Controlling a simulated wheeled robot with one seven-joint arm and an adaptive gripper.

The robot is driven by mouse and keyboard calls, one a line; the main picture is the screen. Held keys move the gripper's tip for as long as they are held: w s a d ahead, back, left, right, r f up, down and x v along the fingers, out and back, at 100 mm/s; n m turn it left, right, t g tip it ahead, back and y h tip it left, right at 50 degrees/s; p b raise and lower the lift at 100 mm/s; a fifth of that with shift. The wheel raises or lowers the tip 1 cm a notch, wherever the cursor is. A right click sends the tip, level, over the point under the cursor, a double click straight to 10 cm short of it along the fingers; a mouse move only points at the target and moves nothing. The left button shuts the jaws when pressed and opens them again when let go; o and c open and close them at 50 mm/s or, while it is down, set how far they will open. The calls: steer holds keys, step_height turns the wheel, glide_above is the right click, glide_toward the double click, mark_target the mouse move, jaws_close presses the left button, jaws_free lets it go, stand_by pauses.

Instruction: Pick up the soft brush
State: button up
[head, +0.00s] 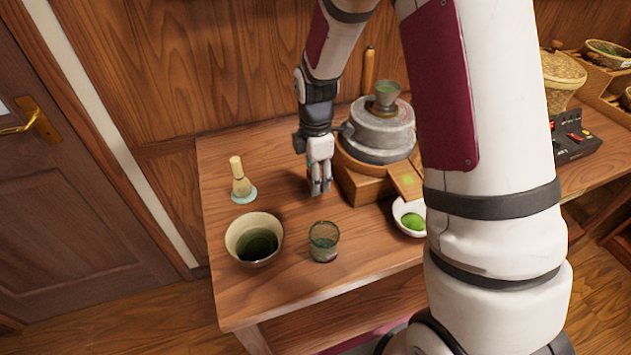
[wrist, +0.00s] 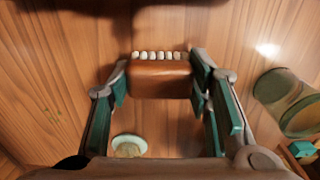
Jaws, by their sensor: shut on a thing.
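The soft brush (wrist: 160,80) has a brown wooden body and a row of pale bristle tufts along its far edge in the wrist view. My gripper (head: 320,188) is shut on it. In the wrist view, the green-padded fingers (wrist: 160,68) press the brush's two ends. In the head view my gripper points down over the table, left of the stone mill. The brush cannot be made out there, hidden by the fingers. Whether it touches the table is not clear.
The table holds a whisk (head: 240,180) on a pale stand, a tea bowl (head: 240,222), a glass (head: 323,241), a stone mill (head: 380,135) on a wooden base and a white dish (head: 400,218) with green powder. Bare wood (head: 285,185) lies left of my gripper.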

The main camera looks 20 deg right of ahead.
steer(key=s+d, duration=0.2)
steer(key=s, duration=0.3)
steer(key=s+d+r, duration=0.1)
steer(key=s+d, duration=0.1)
steer(key=s, duration=0.3)
steer(key=s+d+r, duration=0.1)
steer(key=s, duration=0.4)
steer(key=shift+d+r, duration=0.2)
steer(key=shift+d, duration=0.2)
